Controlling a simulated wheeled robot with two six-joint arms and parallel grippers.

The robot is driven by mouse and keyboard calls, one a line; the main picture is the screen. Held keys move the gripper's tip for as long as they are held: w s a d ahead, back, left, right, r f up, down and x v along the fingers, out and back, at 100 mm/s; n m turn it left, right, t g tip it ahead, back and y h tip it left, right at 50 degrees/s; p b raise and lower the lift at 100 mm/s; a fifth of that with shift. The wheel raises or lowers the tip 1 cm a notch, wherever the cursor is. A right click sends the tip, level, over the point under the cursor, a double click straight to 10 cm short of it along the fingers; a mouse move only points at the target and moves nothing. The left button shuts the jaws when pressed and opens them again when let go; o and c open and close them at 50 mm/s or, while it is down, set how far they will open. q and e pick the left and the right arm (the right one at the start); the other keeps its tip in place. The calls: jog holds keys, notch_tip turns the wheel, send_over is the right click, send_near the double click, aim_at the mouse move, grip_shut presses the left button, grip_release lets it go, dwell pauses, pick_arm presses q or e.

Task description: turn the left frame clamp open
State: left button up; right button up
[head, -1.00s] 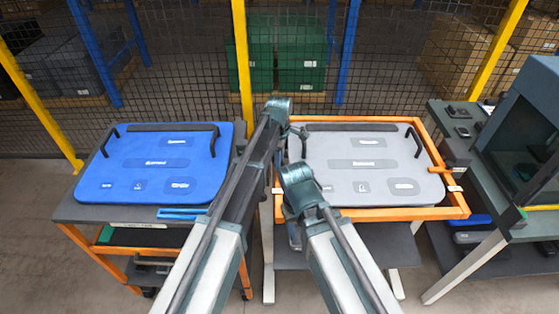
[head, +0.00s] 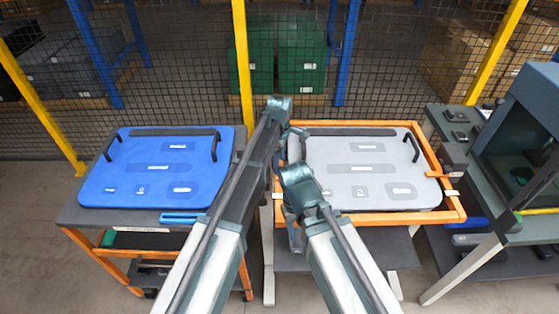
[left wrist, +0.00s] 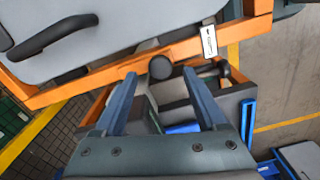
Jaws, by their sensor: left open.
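In the left wrist view, a round dark knob (left wrist: 161,67), which looks like part of the left frame clamp, sits at the orange frame's (left wrist: 60,94) edge. My left gripper (left wrist: 161,78) is open, its two blue fingers on either side of the knob in the picture. I cannot tell whether they touch it. In the head view, my left arm largely hides this side of the frame (head: 375,217), and the left gripper (head: 297,133) shows only partly. My right arm crosses low in front of the frame; its fingers do not show clearly.
A grey panel (head: 345,170) with black handles lies inside the frame. A blue panel (head: 135,188) lies on a cart to the left. A dark machine bench (head: 510,215) stands at the right. A mesh fence (head: 190,60) closes the back. My two arms are close together.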

pick_arm(q)
notch_tip(320, 180, up, 11)
jog(key=p, duration=1)
jog(key=s+a+m, duration=1.5)
jog(key=s+a, duration=0.2)
jog(key=s, duration=0.5)
jog(key=s+d+f+m+y+b, duration=0.1)
jog(key=s+d+f+m+b, duration=0.3)
jog(key=d+f+b, duration=0.6)
notch_tip(320, 180, down, 3)
jog(key=s+b, duration=0.1)
jog(key=b, duration=0.2)
jog(key=shift+d, duration=0.35)
